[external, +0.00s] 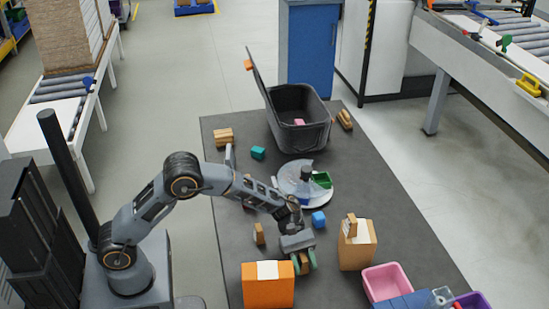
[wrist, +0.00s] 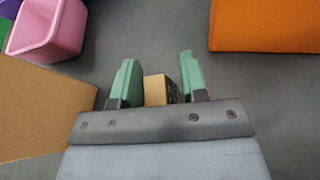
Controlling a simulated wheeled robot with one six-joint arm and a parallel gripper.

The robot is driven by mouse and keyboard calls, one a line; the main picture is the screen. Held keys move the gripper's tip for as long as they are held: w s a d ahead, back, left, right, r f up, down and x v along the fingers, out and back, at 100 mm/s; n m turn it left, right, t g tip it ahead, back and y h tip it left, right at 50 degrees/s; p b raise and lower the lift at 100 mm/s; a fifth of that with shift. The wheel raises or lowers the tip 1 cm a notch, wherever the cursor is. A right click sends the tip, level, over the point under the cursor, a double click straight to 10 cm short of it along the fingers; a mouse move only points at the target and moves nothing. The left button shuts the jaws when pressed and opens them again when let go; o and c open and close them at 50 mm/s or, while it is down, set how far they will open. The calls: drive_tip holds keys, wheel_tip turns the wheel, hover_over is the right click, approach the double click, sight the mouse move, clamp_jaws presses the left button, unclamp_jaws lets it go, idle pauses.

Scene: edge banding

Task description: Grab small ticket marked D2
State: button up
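No ticket with a readable D2 mark shows in either view. My gripper (external: 305,262) points down near the front of the dark mat, between the orange box and the cardboard box. In the wrist view its two green fingers (wrist: 157,62) are spread apart. A small tan block (wrist: 155,89) with a dark, unreadable right side stands between them. A narrow gap shows between this block and the left finger; contact on the right side cannot be told. The wrist housing hides the block's near part.
The orange box (external: 267,291) and cardboard box (external: 358,251) stand close on either side. A pink bin (external: 387,284) is at the front right.

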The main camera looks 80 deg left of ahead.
drive_tip(key=c, duration=0.7)
drive_tip(key=shift+o, duration=0.2)
drive_tip(key=shift+r, duration=0.1)
